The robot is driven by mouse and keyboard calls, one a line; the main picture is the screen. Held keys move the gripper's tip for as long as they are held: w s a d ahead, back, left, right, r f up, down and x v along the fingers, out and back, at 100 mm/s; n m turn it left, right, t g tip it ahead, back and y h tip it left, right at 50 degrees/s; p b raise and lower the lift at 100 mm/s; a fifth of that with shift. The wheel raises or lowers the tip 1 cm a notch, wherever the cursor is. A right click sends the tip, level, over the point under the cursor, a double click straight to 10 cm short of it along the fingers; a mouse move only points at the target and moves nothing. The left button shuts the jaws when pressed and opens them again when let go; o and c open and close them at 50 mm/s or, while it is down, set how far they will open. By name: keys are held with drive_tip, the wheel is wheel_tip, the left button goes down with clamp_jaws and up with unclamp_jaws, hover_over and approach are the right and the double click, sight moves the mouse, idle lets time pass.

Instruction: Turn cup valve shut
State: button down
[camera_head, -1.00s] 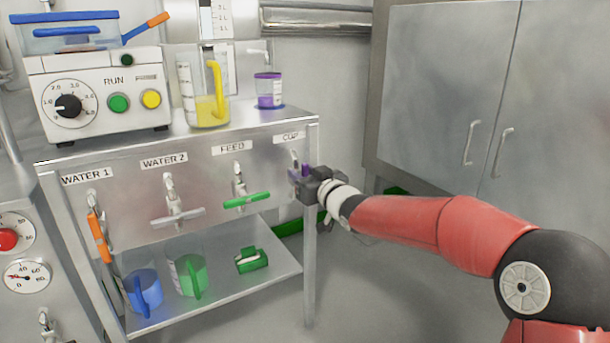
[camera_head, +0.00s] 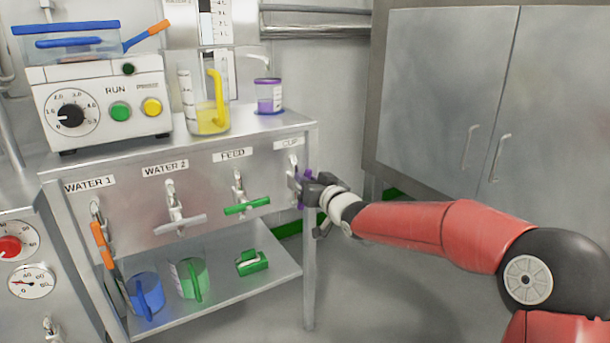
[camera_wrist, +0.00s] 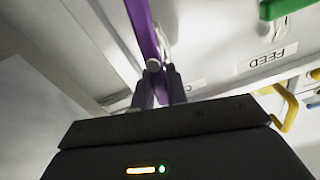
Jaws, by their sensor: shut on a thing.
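The cup valve's purple handle (camera_head: 299,186) is on the panel at the right end of the bench, under the CUP label (camera_head: 291,144). My gripper (camera_head: 307,190) is at this handle and partly hides it in the head view. In the wrist view the purple handle (camera_wrist: 146,30) runs down steeply between the two fingers of my gripper (camera_wrist: 160,88), which are shut on it. The handle looks steep rather than level, but its exact angle is hard to tell. A cup with purple contents (camera_head: 269,96) stands on the bench top above, under a small spout.
The green FEED handle (camera_head: 246,206) and grey WATER 2 handle (camera_head: 180,224) lie roughly level to the left. The orange WATER 1 handle (camera_head: 102,245) hangs steeply. A yellow-handled jug (camera_head: 207,115) stands on top. A grey cabinet (camera_head: 440,90) is at the right; floor between is clear.

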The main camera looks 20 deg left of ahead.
drive_tip(key=m, duration=0.1)
drive_tip(key=m+p, duration=0.2)
drive_tip(key=shift+w+d+m, duration=0.35)
drive_tip(key=shift+w+m, duration=0.05)
drive_tip(key=shift+w+d+f+m, duration=0.15)
drive_tip(key=shift+f+m, duration=0.3)
drive_tip(key=shift+m, duration=1.45)
drive_tip(key=shift+w+d+f+m, duration=0.15)
drive_tip(key=shift+f+m, duration=0.3)
drive_tip(key=shift+m, duration=1.45)
drive_tip(key=shift+w+d+f+m, duration=0.15)
drive_tip(key=shift+f+m, duration=0.3)
drive_tip(key=shift+m, duration=1.45)
drive_tip(key=c, duration=1.4)
unclamp_jaws()
drive_tip(key=v, duration=0.7)
drive_tip(key=shift+s+d, duration=0.2)
drive_tip(key=shift+s, duration=0.1)
